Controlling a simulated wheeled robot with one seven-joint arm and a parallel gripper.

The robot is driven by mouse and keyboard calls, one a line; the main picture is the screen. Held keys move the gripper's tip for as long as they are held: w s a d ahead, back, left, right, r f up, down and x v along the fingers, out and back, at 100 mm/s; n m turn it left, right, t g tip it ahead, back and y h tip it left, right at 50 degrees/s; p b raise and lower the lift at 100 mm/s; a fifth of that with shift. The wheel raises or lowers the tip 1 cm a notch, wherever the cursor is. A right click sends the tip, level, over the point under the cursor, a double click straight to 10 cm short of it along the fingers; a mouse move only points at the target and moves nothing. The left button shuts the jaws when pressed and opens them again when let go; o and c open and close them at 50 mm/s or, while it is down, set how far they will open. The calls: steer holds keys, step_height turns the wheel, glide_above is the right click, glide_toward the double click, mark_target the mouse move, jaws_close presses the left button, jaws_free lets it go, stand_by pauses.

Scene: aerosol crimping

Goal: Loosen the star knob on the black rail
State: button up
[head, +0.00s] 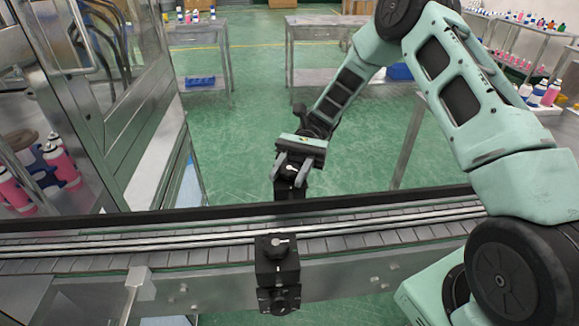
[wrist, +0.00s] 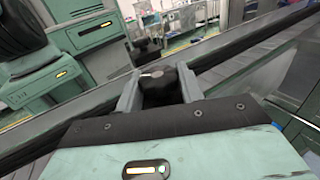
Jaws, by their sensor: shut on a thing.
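The black rail (head: 130,221) runs across the head view along the far side of the conveyor. A black clamp block (head: 290,192) stands at this rail, with a dark knob at its top. My gripper (head: 292,170) reaches down over it from the far side, its grey fingers on either side of the knob. In the wrist view my gripper (wrist: 158,88) is shut on the dark star knob (wrist: 158,92), which carries a pale mark. The fingers partly hide the knob, so its full outline does not show.
A second black clamp with a knob (head: 277,248) stands at the conveyor's near side. The slatted conveyor (head: 130,258) with metal guide rods lies between. A glass-doored machine (head: 100,100) is at left, with pink cans (head: 15,190).

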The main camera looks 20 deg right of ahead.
steer(key=n+g+h, duration=0.2)
steer(key=n+h, duration=0.1)
steer(key=h, duration=0.1)
steer(key=n+g+h+p, duration=0.1)
steer(key=n+g+h, duration=0.1)
steer(key=h, duration=0.1)
steer(key=shift+n+g+h, duration=0.3)
steer(key=shift+n+h, duration=0.1)
steer(key=shift+h, duration=0.3)
steer(key=o, duration=1)
steer(key=shift+c, duration=0.2)
